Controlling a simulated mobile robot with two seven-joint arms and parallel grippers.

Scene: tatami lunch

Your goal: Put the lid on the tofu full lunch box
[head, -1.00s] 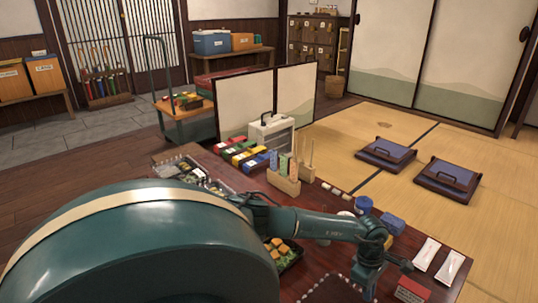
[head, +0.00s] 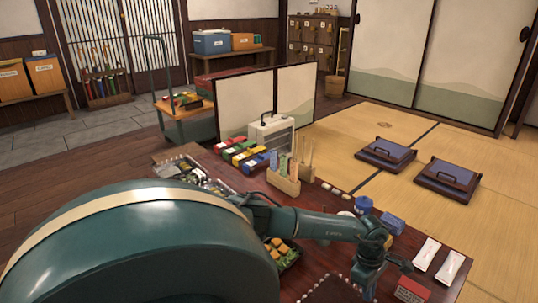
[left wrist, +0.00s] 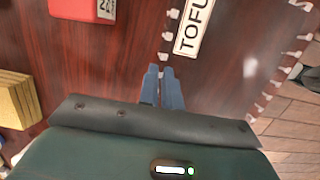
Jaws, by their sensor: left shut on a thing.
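A dark lunch box with orange pieces and green (head: 283,252) stands on the table, partly hidden behind my left arm. My left gripper (head: 376,279) is low over the front of the table, right of the box. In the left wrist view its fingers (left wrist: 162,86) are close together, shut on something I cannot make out. Beyond the fingertips a white label reading "TOFU" (left wrist: 194,27) lies on the dark red-brown surface, beside a row of small white pieces. I cannot pick out the lid for certain. My right gripper is not in view.
A red block (head: 412,289) stands right of my left gripper, with blue containers (head: 391,222) behind it. White packets (head: 427,254) lie at the right edge. A white-dotted dark rectangle (head: 335,291) is at the front. A wooden holder (head: 284,181) stands farther back.

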